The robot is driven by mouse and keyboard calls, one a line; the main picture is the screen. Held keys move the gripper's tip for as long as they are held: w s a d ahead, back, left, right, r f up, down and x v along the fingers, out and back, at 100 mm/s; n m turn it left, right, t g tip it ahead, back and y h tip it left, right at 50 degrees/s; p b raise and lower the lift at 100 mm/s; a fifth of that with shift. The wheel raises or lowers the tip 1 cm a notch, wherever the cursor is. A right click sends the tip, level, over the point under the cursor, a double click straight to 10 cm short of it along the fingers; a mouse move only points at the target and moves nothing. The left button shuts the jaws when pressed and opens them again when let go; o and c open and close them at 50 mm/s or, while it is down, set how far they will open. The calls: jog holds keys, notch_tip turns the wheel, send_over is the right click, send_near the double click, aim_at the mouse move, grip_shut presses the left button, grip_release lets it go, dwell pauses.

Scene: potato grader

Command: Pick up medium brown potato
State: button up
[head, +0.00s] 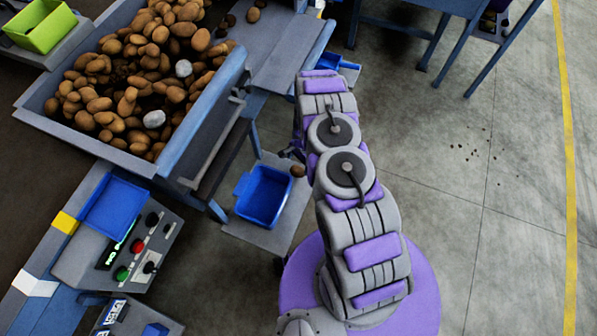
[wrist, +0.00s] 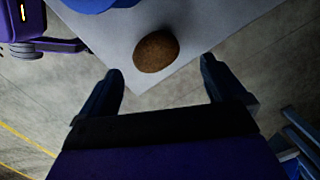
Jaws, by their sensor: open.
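One brown potato (wrist: 156,51) lies on a pale grey shelf (wrist: 112,38) near its corner in the wrist view. My gripper (wrist: 161,66) is open and empty, its two dark fingers apart on either side below the potato in the picture. I cannot tell the height of the fingers above the shelf. In the head view, a brown potato (head: 297,171) shows on the low shelf (head: 270,238), right of a blue bin (head: 263,195) and partly hidden by my arm. My gripper is hidden behind my arm there.
A large hopper (head: 178,142) full of potatoes with a few grey stones stands at upper left. A control panel (head: 128,262) with buttons is at lower left. A blue table frame (head: 430,40) stands at upper right. The floor (head: 450,210) right of my arm is mostly clear.

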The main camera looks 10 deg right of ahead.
aim_at(298, 168)
jog(key=shift+s+a+f, duration=0.15)
jog(key=shift+a+f, duration=0.25)
jog(key=shift+a, duration=0.05)
jog(key=f, duration=0.1)
jog(key=f+b, duration=0.1)
jog(key=f, duration=0.1)
jog(key=f+b, duration=0.1)
jog(key=shift+s+d+f, duration=0.2)
jog(key=shift+s+f, duration=0.1)
jog(key=shift+a, duration=0.35)
jog(key=c, duration=0.4)
jog(key=shift+d, duration=0.25)
jog(key=c, duration=0.7)
jog(key=shift+a+r, duration=0.1)
